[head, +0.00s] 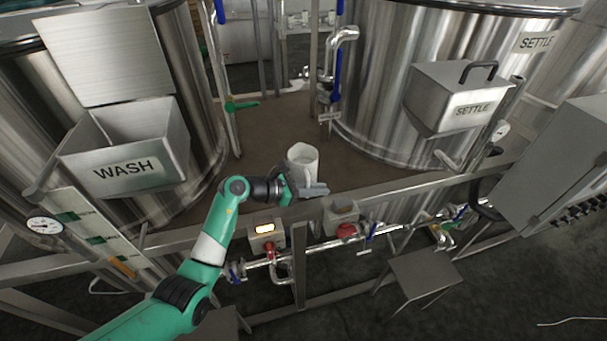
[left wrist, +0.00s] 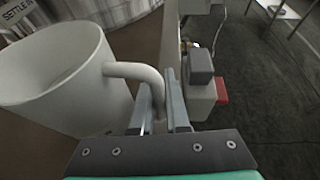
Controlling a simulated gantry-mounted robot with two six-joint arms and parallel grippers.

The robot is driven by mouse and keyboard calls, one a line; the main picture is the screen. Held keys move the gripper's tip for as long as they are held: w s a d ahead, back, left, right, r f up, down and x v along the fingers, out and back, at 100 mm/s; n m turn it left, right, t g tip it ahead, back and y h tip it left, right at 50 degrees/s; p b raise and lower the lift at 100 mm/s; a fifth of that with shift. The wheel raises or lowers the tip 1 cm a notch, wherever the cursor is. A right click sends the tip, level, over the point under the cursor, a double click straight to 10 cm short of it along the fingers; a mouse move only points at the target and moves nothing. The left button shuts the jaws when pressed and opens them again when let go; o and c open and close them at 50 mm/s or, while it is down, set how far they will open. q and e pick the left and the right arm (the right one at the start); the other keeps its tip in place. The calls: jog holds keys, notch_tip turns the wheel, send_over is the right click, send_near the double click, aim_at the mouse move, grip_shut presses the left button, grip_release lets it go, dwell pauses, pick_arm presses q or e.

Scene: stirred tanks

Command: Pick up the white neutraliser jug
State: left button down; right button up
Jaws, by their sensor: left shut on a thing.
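The white neutraliser jug (head: 303,160) is in the middle of the head view, in front of the brown floor between the tanks and just behind the metal rail. It looks roughly upright, with its open top facing up. In the left wrist view the jug (left wrist: 62,75) fills the left side, and its handle (left wrist: 140,75) runs down between the fingers. My left gripper (head: 312,190) is shut on the handle; in the left wrist view its two fingers (left wrist: 162,105) lie on either side of it. Whether the jug touches a surface below is hidden. My right gripper is not in view.
A WASH tank with an open-lidded box (head: 130,165) stands left. A SETTLE tank with a handled box (head: 455,98) stands right. A metal rail (head: 400,177) crosses in front, with pipes, valves and a small lit box (head: 265,229) below. A grey stool (head: 425,272) stands front right.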

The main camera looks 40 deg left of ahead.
pick_arm(q)
jog(key=shift+r, duration=0.15)
jog(key=shift+r+p, duration=0.35)
jog(key=shift+r, duration=0.25)
jog(key=s+d+r+p, duration=0.5)
jog(key=s+d+r, duration=0.4)
jog(key=d+r, duration=0.1)
jog(key=shift+s+d+r+p, duration=0.25)
jog(key=shift+r+p, duration=0.15)
jog(key=shift+r, duration=0.45)
